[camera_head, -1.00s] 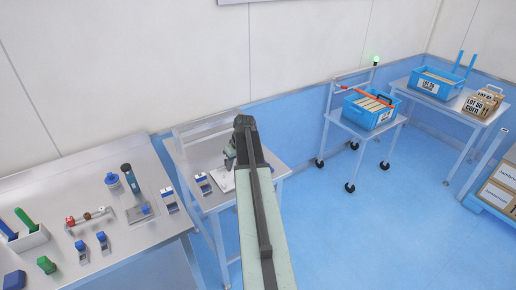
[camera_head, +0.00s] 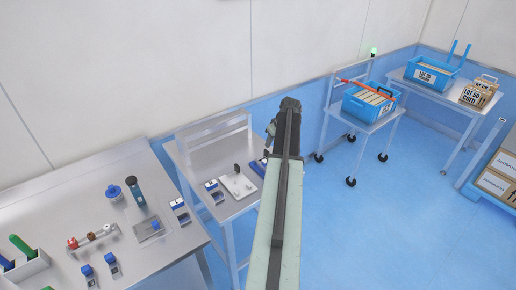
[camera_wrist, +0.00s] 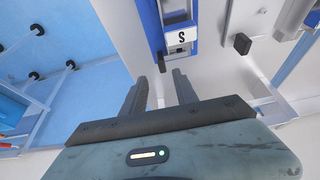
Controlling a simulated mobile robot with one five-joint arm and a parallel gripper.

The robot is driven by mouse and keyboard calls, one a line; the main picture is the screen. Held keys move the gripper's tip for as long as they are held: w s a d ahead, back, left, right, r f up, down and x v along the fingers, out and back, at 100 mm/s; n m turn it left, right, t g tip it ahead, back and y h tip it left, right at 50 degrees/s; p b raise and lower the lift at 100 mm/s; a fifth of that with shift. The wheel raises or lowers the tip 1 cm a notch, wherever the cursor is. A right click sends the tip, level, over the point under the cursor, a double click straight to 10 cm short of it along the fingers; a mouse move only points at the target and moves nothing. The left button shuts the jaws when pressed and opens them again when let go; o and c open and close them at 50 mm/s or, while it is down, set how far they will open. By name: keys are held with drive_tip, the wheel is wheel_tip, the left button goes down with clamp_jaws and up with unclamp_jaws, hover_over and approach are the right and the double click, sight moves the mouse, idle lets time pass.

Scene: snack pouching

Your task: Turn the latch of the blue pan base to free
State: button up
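A blue base with a white "S" label (camera_wrist: 180,38) lies at the top middle of the wrist view, beyond my fingertips. It appears to be the blue pan base; in the head view a blue edge of it (camera_head: 257,168) shows on the small table, partly hidden by my arm. A small dark part sits just below the label, but I cannot tell whether it is the latch or how it is turned. My gripper (camera_wrist: 162,82) is open and empty, its fingers apart and short of the base. In the head view my gripper (camera_head: 271,132) is over the table's right side.
A white plate with a black knob (camera_head: 238,184) lies left of the blue base. The steel bench (camera_head: 187,246) is at left, a cart with a blue crate (camera_head: 368,105) at right. Blue floor is open between.

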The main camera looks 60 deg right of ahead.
sight(267, 151)
drive_tip(key=b+x, duration=0.7)
drive_tip(key=x, duration=0.1)
drive_tip(key=shift+w+a, duration=0.15)
drive_tip(key=shift+r, duration=0.1)
drive_tip(key=shift+a, duration=0.1)
clamp_jaws()
